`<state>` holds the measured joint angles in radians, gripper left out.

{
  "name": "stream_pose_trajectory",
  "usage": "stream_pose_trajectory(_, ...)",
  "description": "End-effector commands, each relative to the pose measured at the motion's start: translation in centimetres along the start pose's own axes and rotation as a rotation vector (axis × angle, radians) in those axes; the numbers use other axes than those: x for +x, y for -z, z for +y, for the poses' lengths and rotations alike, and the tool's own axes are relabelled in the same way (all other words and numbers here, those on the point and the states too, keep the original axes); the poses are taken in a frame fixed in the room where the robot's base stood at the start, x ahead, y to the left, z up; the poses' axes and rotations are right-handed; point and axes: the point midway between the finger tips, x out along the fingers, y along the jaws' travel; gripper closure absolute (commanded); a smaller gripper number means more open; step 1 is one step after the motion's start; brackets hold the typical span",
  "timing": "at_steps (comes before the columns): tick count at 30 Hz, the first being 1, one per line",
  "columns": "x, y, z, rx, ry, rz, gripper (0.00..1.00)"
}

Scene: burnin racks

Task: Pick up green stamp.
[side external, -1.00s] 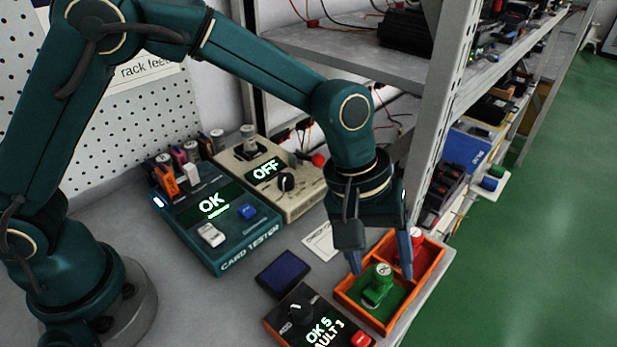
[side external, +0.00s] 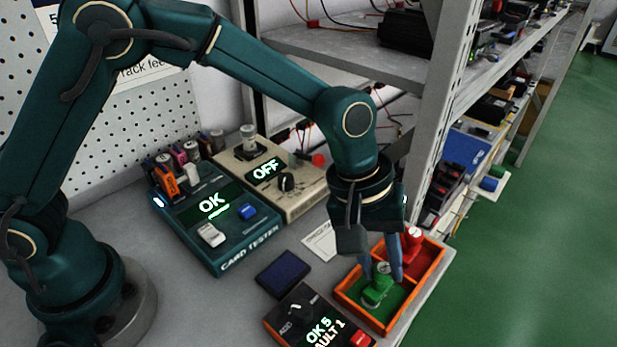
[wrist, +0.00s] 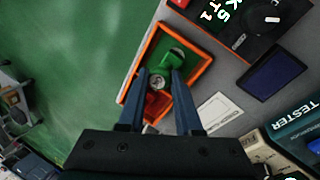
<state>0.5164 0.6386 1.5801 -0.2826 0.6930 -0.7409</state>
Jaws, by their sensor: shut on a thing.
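The green stamp (side external: 377,288) stands in the near, green-floored compartment of the orange tray (side external: 349,302). My gripper (side external: 383,272) reaches down into that compartment and is shut on the stamp, one finger on each side of its upper part. In the wrist view the green stamp (wrist: 173,60) shows between the tips of the two fingers of my gripper (wrist: 161,74). The red stamp (side external: 413,241) stands in the far, red-floored compartment. In the wrist view my fingers partly hide the red compartment.
A dark blue pad (side external: 283,274) and a black box with a dial and lit display (side external: 318,320) lie left of the tray. The card tester (side external: 217,222) and a beige unit reading OFF (side external: 268,180) stand further back. The shelf upright (side external: 440,110) rises behind my gripper.

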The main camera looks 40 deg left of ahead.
Motion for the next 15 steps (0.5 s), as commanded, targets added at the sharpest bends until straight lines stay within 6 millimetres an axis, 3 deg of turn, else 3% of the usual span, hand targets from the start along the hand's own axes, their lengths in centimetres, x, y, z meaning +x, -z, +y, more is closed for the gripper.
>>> stream_pose_trajectory(8,-3.9,0.1,1.4,0.001,-0.007,0.006,1.0)
stream_pose_trajectory(15,-8.3,3.5,-2.4,-0.008,-0.003,0.006,1.0)
